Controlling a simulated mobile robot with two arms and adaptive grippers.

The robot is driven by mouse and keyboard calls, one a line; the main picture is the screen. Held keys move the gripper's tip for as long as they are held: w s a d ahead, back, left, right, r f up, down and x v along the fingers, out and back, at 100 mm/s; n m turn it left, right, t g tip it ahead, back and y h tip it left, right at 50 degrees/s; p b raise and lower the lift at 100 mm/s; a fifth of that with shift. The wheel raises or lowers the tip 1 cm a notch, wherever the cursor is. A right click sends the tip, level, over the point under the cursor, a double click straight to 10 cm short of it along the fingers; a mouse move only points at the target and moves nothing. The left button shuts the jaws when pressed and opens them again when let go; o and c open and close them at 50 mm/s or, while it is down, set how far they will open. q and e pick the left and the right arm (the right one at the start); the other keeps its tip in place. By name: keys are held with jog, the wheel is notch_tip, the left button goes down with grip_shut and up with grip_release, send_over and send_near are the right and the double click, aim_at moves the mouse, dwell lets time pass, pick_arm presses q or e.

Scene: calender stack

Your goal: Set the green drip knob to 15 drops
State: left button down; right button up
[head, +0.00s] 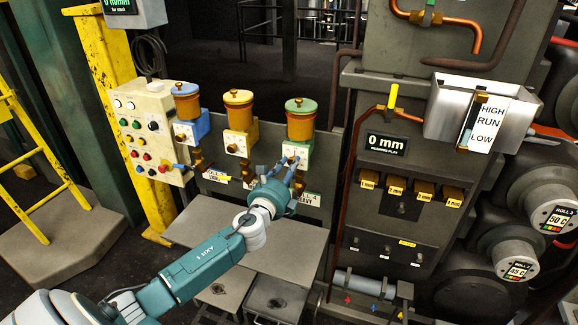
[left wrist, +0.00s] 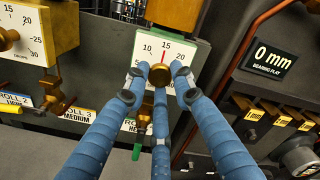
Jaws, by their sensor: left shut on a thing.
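The green-topped drip cup (head: 300,119) is the rightmost of three in the head view. Its dial plate (head: 294,153) sits below the cup; the plate (left wrist: 190,51) also shows in the left wrist view. The brass knob (left wrist: 160,75) is at the plate's front. A red pointer (left wrist: 163,56) above the knob points up, at about the 15 mark. My left gripper (head: 285,168) is at this knob, with its blue fingers (left wrist: 159,90) closed around it from the sides and below. The fingers hide the dial's lower part. My right gripper is not in view.
The yellow drip cup (head: 239,109) and blue drip cup (head: 187,101) stand to the left. A button panel (head: 146,130) is further left. A "0 mm" display (head: 386,144) and a pipe are to the right. A grey bench top (head: 215,232) lies below.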

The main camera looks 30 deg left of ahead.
pick_arm(q)
jog(key=shift+d+f, duration=0.25)
jog(key=shift+f, duration=0.15)
jog(key=c, duration=1.5)
grip_release()
jog(key=shift+c, duration=0.2)
jog(key=shift+o, duration=0.4)
jog(key=shift+r, duration=0.15)
jog(key=v, duration=1.2)
